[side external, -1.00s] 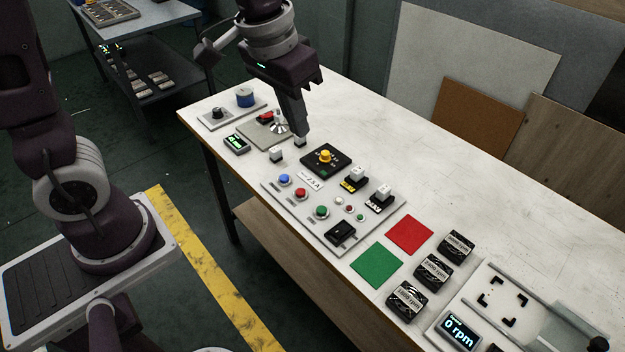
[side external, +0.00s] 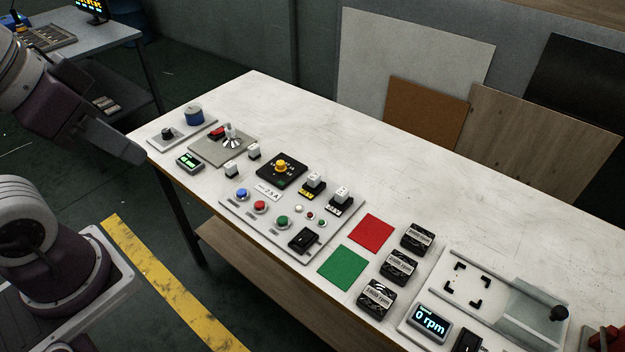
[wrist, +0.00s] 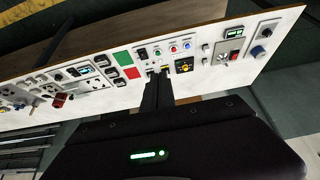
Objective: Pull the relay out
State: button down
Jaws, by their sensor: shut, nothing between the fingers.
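Two white relay-like blocks stand upright in black sockets on the grey control panel (side external: 240,210): one (side external: 314,181) with a yellow label on its socket, the other (side external: 341,194) to its right. Two loose white blocks, one nearer (side external: 231,169) and one farther (side external: 254,150), stand on the table left of the panel. Which one the task calls the relay I cannot tell. My gripper (side external: 138,156) is shut and empty at the table's left end, away from all the blocks. In the wrist view its fingers (wrist: 158,82) partly cover the socket area.
A black plate with a yellow knob (side external: 281,167) sits behind the panel's buttons. A lever plate (side external: 222,148) and a blue knob (side external: 194,115) are at the left end. Red (side external: 371,232) and green (side external: 343,268) squares lie to the right. The table's back strip is clear.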

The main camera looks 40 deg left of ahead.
dwell(0.3)
jog(key=c, duration=2.1)
grip_release()
jog(key=o, duration=1.1)
jog(key=w+m, duration=0.1)
jog(key=w, duration=0.1)
jog(key=w+r+m, duration=0.1)
jog(key=w, duration=0.2)
jog(key=w+r+m+g, duration=0.1)
jog(key=w, duration=0.2)
jog(key=shift+w+d+r, duration=0.1)
jog(key=shift+w+r, duration=0.1)
jog(key=shift+c, duration=0.2)
jog(key=m+g, duration=0.5)
jog(key=m, duration=1)
send_over(314, 175)
notch_tip(314, 175, down, 27)
jog(key=shift+f, duration=0.2)
notch_tip(314, 175, down, 7)
jog(key=shift+f, duration=0.15)
